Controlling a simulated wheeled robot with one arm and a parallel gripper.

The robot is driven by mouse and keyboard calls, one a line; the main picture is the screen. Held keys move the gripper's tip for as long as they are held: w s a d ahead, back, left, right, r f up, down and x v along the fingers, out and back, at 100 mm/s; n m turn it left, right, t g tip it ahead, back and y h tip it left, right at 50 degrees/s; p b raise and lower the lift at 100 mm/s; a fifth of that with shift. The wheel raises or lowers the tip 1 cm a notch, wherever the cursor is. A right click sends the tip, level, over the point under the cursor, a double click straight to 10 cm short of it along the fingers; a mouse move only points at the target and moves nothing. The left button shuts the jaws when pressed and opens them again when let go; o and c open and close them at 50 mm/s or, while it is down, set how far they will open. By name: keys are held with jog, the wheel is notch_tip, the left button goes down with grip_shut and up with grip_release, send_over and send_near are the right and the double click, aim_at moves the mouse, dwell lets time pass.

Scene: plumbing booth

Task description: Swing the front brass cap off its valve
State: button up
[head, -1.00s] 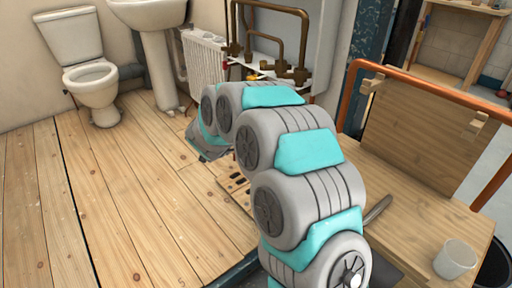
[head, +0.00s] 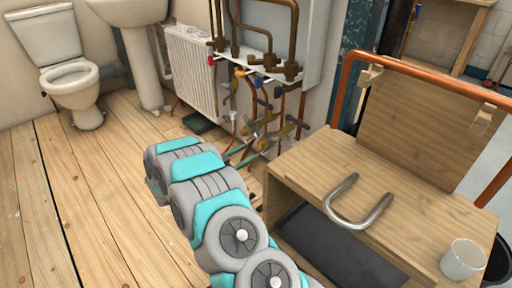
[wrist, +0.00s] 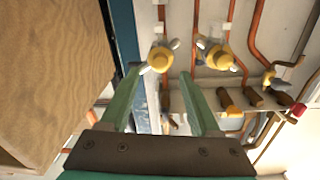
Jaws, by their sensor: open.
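In the wrist view two yellow brass caps with grey wing-like levers sit on copper pipes. One cap (wrist: 160,60) is straight ahead, between the lines of my fingertips and apparently beyond them. The other cap (wrist: 217,58) is to its right. I cannot tell for sure which is the front one. My gripper (wrist: 159,74) is open, its two green fingers apart with nothing held. In the head view the valve cluster (head: 262,132) is small on the pipes below the boiler; my gripper does not show there.
A wooden bench (head: 400,215) with a U-shaped metal pipe (head: 357,214) and a cup (head: 463,259) stands right of the valves. A wood panel (wrist: 45,75) fills the wrist view's left side. Several pipes and a radiator (head: 192,75) are close. Floor at left is clear.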

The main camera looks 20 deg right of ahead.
aim_at(259, 146)
jog(key=x, duration=0.5)
jog(key=shift+w+d, duration=0.15)
jog(key=shift+d, duration=0.2)
grip_shut()
dwell(1.2)
